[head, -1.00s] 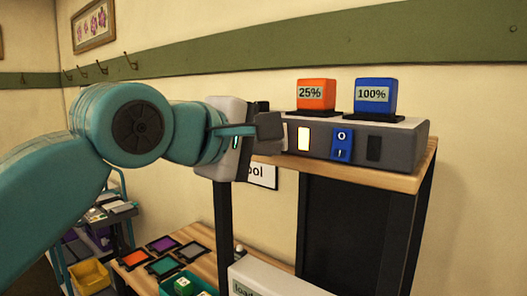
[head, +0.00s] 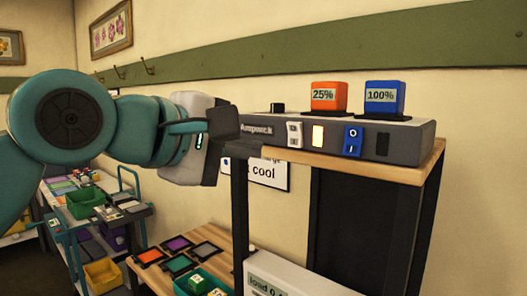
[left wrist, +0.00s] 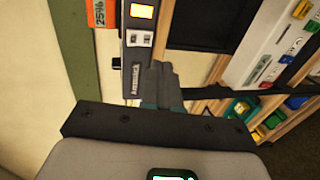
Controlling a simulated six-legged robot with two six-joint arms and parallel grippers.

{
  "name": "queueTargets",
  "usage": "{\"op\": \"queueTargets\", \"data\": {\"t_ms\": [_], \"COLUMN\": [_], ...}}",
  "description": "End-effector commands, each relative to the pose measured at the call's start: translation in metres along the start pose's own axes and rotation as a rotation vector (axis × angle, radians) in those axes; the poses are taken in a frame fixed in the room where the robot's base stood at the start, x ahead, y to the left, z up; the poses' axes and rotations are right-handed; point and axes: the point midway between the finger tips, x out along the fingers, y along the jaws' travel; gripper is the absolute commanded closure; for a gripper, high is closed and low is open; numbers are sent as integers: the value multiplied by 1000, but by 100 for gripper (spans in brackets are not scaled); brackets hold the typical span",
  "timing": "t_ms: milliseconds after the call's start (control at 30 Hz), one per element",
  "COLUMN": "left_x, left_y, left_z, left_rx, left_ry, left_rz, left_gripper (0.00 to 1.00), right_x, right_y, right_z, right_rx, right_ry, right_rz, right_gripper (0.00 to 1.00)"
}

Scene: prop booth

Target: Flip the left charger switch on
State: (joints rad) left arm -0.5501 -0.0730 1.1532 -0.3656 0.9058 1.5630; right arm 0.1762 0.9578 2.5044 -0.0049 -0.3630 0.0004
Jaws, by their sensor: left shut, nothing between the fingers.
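The grey charger box (head: 410,143) sits on the wooden shelf. Its white left switch (head: 294,134) is in plain sight, beside a lit yellow lamp (head: 318,136); I cannot tell which half is pressed. The blue right switch (head: 352,140) stands beside a dark lamp (head: 382,145). My left gripper (head: 231,122) is shut and empty, at the box's left end, left of the white switch and apart from it. In the left wrist view the shut fingers (left wrist: 161,78) point toward the box, and the white switch (left wrist: 140,40) lies beyond their tips. My right gripper is out of view.
An orange block (head: 327,96) marked 25% and a blue block (head: 384,97) marked 100% stand on top of the charger. A black knob (head: 277,107) is near its left end. Below are a wooden table with coloured tiles (head: 178,243) and a white box (head: 290,282).

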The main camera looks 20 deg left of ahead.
Motion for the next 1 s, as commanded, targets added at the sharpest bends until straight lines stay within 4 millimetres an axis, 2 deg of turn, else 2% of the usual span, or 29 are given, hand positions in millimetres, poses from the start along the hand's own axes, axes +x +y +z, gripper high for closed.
{"op": "queueTargets", "data": {"t_ms": [200,367,1000], "left_x": [-36,-51,-57], "left_y": [-9,-12,-12], "left_z": [-1,-1,0], "left_rx": [-1,-1,-1], "left_ry": [-1,0,1], "left_rz": [3,1,0], "left_gripper": [100,100,100], "right_x": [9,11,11], "right_y": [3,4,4], "right_z": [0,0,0], "right_rx": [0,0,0], "right_ry": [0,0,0], "right_rz": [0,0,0], "right_gripper": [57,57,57]}}
